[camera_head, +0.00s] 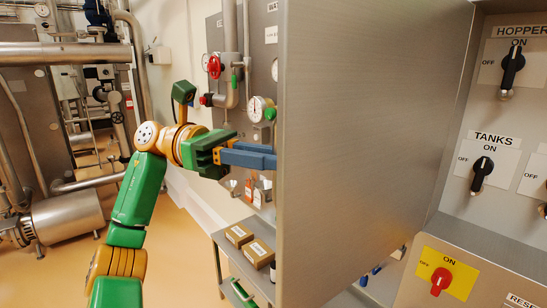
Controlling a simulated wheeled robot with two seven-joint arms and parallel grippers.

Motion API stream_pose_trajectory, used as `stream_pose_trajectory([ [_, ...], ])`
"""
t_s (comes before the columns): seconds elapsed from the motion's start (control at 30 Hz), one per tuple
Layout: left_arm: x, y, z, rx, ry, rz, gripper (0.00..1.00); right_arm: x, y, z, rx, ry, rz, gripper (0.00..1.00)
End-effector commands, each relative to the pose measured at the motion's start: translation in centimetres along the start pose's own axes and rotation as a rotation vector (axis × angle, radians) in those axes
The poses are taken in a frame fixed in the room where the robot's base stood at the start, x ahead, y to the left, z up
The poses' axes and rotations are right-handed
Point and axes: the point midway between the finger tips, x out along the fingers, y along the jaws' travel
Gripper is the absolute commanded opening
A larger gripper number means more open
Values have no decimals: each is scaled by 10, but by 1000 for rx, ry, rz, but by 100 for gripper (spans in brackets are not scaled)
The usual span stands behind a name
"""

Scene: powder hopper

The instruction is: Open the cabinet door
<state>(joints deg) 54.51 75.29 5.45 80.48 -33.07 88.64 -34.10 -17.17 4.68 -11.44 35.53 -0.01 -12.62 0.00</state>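A large grey metal panel (365,140), which looks like the cabinet door, fills the middle of the view. It stands at an angle to the switch panel on its right. No handle shows on the face that I see. My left gripper (262,156), with blue fingers, is at the panel's left edge, at about mid-height. The fingers point right and their tips end at that edge. I cannot tell if they touch it or pass behind it, nor how far apart they are. My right gripper is not in view.
The switch panel carries a hopper switch (511,70), a tanks switch (481,175) and a red switch on a yellow plate (441,281). A shelf cart (230,246) with small boxes (258,254) stands below my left gripper. Pipes and gauges line the wall behind.

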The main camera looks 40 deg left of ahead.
Motion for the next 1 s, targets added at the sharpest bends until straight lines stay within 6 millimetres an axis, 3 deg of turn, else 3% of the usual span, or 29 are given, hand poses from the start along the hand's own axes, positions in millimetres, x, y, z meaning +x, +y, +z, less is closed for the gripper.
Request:
stream_pose_trajectory([
  [0.03,0,0,1,1,-3,1,28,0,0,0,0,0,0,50],
  [0.1,0,0,1,1,-3,1,47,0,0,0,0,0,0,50],
  [0.13,0,0,1,1,-3,1,50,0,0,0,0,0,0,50],
  [0.43,-4,0,1,0,-2,2,50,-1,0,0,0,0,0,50],
  [0.73,-61,1,5,-1,-4,3,50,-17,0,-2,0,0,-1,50],
  [1.0,-70,0,0,0,-1,0,50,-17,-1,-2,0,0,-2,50],
])
